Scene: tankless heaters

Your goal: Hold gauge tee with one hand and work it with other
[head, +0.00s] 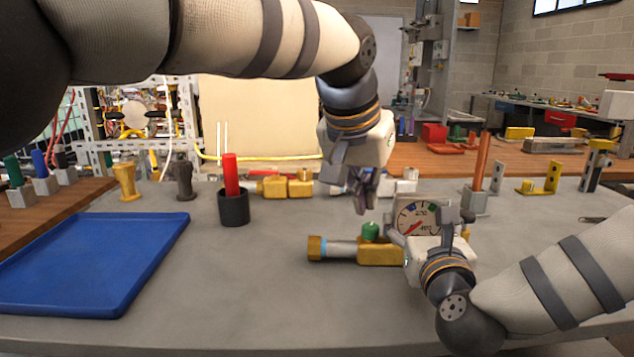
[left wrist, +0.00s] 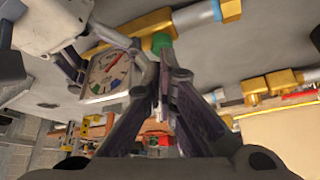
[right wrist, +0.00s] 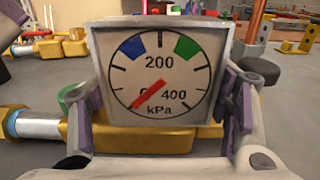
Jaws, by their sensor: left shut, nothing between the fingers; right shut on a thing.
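The gauge tee has a brass body (head: 381,254), a grey pipe with a brass end at left, a green knob (head: 370,232) on top and a square white dial (head: 418,212). The right wrist view shows the dial (right wrist: 160,75) face-on, its red needle pointing lower left near 0 kPa. My right gripper (head: 430,230) is shut on the gauge, with a finger on each side of the dial. My left gripper (head: 361,206) is shut and empty, fingers pointing down, just above the green knob. The left wrist view shows its tips close to the knob (left wrist: 162,42); contact is unclear.
A blue tray (head: 95,260) lies at left. A dark cup with a red rod (head: 232,180), brass fittings (head: 285,187) and a block with a copper rod (head: 478,185) stand behind the tee. The grey bench is clear in front.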

